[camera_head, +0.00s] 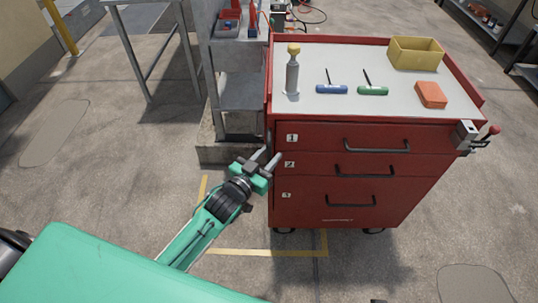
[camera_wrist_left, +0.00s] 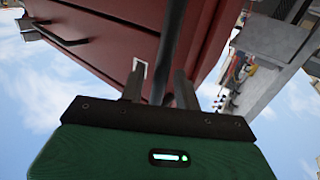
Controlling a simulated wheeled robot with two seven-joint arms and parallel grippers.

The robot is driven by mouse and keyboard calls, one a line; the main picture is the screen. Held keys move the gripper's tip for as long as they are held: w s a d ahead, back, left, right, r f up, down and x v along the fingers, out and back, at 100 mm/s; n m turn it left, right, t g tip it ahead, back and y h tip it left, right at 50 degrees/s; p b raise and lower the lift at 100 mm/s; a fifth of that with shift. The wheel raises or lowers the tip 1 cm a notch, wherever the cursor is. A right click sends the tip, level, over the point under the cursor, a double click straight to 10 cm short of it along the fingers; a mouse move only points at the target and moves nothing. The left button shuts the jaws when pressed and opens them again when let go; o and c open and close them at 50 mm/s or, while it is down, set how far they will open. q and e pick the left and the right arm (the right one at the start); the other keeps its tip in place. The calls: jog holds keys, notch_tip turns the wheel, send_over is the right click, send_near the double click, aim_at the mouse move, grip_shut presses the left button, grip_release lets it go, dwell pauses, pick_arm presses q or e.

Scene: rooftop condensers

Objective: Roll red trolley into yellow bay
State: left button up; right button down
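The red trolley (camera_head: 310,215) stands upright with three numbered drawers with black handles. The yellow bay shows as floor lines (camera_head: 265,252) in front and to the left of it. The line at the bay's right corner meets the trolley's front near its middle, so its right part lies outside that line. My left gripper (camera_head: 266,158) is at the trolley's left side, fingers apart. In the left wrist view the fingers (camera_wrist_left: 158,88) stand either side of a dark bar, with a gap on one side; firm contact does not show. My right gripper is out of view.
A grey shelf unit (camera_head: 238,92) stands close behind left. Floor at the right is open.

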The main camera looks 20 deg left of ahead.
pick_arm(q)
jog(key=shift+w+d, duration=0.1)
jog(key=shift+w, duration=0.15)
grip_shut()
dwell(1.4)
